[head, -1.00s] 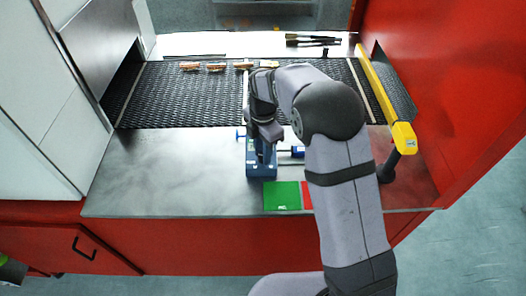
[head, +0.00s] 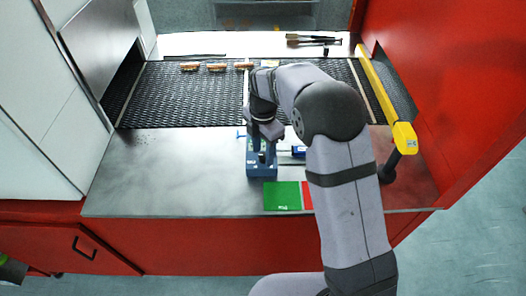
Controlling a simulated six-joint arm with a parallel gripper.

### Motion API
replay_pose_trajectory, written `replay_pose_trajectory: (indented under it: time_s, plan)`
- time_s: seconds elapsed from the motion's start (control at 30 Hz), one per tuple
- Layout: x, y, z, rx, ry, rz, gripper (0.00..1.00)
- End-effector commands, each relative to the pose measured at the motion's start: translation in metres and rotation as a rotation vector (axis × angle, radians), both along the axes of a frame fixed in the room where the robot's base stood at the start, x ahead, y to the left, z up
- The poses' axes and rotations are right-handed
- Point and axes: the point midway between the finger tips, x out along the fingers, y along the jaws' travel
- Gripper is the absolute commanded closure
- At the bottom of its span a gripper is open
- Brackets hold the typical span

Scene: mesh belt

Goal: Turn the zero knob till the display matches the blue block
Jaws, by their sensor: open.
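A blue device (head: 262,169) stands upright on the steel counter, with a small light-blue knob or pin (head: 240,135) sticking out at its left. A blue cylinder-like part (head: 298,150) shows at its right, partly behind my arm. My gripper (head: 264,140) is directly over the device, seen from behind. Its fingertips are small and dark here, and whether they touch the device cannot be told. My gripper is open. The zero knob, the display and the blue block cannot be made out for certain.
A green mat (head: 281,196) and a red mat (head: 307,195), partly hidden by my arm, lie at the counter's front. A black mesh belt (head: 185,98) runs behind, with several small items on it. A yellow bar (head: 404,136) stands right. The left counter (head: 150,175) is clear.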

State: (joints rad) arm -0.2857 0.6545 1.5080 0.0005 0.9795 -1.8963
Motion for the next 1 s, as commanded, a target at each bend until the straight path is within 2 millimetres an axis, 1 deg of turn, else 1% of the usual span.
replay_pose_trajectory:
  time_s: [0.13,0.3,0.5,0.7,1.0]
  plan:
    - [0.001,0.000,0.014,0.001,-0.005,0.000,0.57]
    - [0.001,0.001,0.038,0.002,-0.007,0.000,0.57]
    - [0.001,0.001,0.061,0.002,-0.005,0.000,0.57]
    - [0.000,0.001,0.070,0.001,-0.003,0.000,0.57]
    - [0.000,0.000,0.070,0.002,-0.002,0.000,0.57]
